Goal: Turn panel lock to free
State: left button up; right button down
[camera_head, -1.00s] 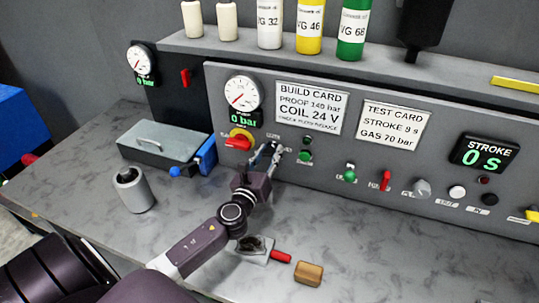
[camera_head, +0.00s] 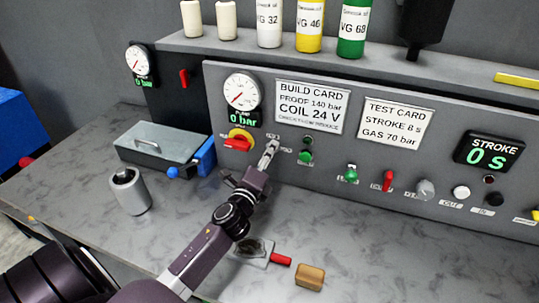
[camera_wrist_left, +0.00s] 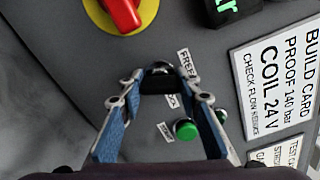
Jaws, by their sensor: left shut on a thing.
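The panel lock is a dark knob (camera_wrist_left: 158,84) on the grey sloped panel, beside a small FREE label (camera_wrist_left: 186,62). My left gripper (camera_head: 270,148) reaches up to the panel just right of the red and yellow switch. In the left wrist view my left gripper (camera_wrist_left: 160,80) has its two fingers closed around the dark knob. The fingers cover much of the knob, so its exact pointing direction is hard to tell. In the head view the knob is hidden behind the fingers. My right gripper is not in view.
The red switch on its yellow plate (camera_head: 238,140) is close on the left, and a green button (camera_head: 305,155) is close on the right. A red toggle (camera_head: 388,180) is farther right. A grey cylinder (camera_head: 130,192) and a wooden block (camera_head: 310,276) stand on the bench.

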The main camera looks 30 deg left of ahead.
pick_arm(q)
jog(key=shift+n, duration=2.1)
jog(key=shift+f, duration=0.1)
jog(key=o, duration=1.2)
jog(key=shift+s, duration=0.1)
jog(key=shift+c, duration=0.2)
jog(key=v, duration=1.2)
